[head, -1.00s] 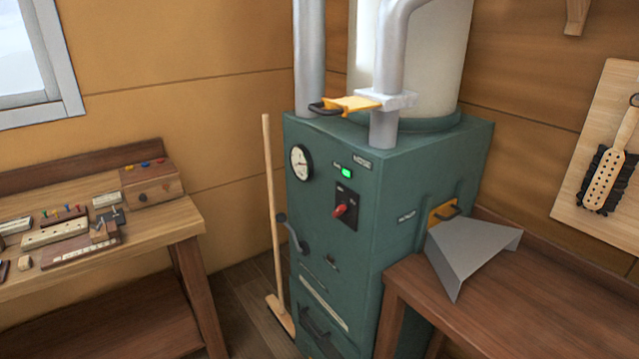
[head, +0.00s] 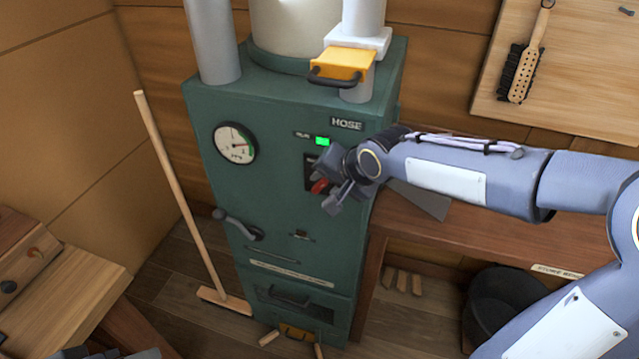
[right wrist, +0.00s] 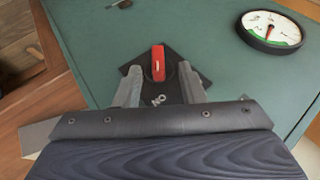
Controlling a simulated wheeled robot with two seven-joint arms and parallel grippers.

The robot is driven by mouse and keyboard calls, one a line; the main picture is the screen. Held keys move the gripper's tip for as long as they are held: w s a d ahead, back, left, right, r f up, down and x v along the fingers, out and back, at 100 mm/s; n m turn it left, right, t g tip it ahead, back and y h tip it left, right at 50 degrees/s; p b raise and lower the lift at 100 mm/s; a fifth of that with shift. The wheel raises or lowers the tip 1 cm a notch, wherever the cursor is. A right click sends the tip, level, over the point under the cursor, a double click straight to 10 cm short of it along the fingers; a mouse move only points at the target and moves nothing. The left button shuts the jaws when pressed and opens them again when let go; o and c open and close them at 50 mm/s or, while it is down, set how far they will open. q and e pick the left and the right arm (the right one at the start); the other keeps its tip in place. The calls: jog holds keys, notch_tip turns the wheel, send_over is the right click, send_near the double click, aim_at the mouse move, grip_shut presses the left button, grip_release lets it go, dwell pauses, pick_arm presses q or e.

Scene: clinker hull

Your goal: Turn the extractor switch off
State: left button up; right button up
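The extractor switch is a red handle (head: 319,187) on a black plate on the front of the green cabinet (head: 215,105). A green lamp (head: 322,141) above the switch is lit. My right gripper (head: 328,184) is in front of the switch, partly hiding it. In the right wrist view its fingers (right wrist: 160,78) are spread, one on each side of the handle, with gaps between. A small grey part, probably my left gripper (head: 115,353), shows at the bottom left edge.
A dial gauge (head: 235,142) and a dark lever (head: 238,226) are left of the switch. A yellow slide with a dark handle (head: 342,65) sits on the pipe above. A broom (head: 185,200) leans left of the cabinet. A wooden bench (head: 440,235) stands right, under my right arm.

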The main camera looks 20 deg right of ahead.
aim_at(321, 187)
jog(key=shift+x, duration=2.4)
jog(key=shift+d, duration=0.1)
jog(key=shift+s, duration=0.1)
jog(key=shift+c, duration=0.2)
grip_shut()
